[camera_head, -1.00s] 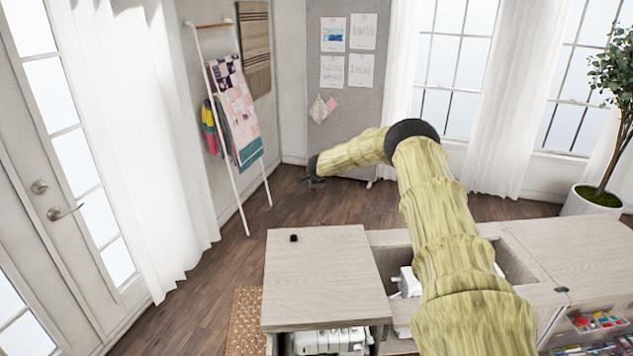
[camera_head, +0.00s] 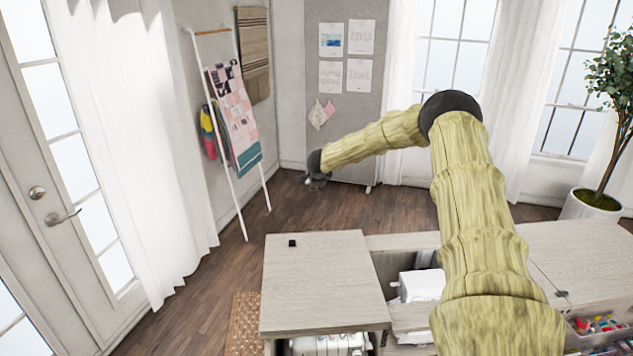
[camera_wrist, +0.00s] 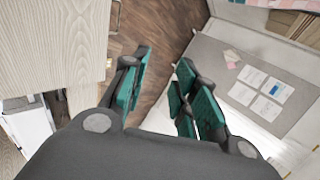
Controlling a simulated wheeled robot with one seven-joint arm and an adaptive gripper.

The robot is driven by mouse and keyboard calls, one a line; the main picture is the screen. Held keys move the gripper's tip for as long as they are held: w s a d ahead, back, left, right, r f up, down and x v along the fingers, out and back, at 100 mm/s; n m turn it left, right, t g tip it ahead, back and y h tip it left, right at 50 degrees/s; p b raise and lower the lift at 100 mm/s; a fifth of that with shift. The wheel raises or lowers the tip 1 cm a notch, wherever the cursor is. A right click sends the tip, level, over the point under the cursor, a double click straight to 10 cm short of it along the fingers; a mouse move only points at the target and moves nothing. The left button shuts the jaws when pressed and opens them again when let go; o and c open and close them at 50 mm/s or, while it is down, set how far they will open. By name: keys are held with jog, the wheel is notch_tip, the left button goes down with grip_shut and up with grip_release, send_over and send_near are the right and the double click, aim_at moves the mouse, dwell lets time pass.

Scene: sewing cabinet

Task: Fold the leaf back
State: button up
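The leaf (camera_head: 325,285) is a pale wood-grain panel at the left end of the cabinet, lying flat, with a small black knob (camera_head: 292,243) near its far left corner. A pale wood panel, likely the leaf (camera_wrist: 50,40), fills the upper left of the wrist view. My gripper (camera_head: 317,181) is up beyond the leaf's far side in the head view, apart from it. In the wrist view my gripper (camera_wrist: 164,58) has its teal-padded fingers spread with nothing between them, and floor shows through the gap.
The cabinet's open well (camera_head: 392,268) holds a white machine (camera_head: 422,285), partly hidden by my arm. The right top (camera_head: 575,250) is flat, with a tray of colourful supplies (camera_head: 598,325) below. A blanket ladder (camera_head: 222,130) leans at the left wall. Floor beyond the leaf is clear.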

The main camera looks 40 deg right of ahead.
jog(key=shift+v, duration=1.25)
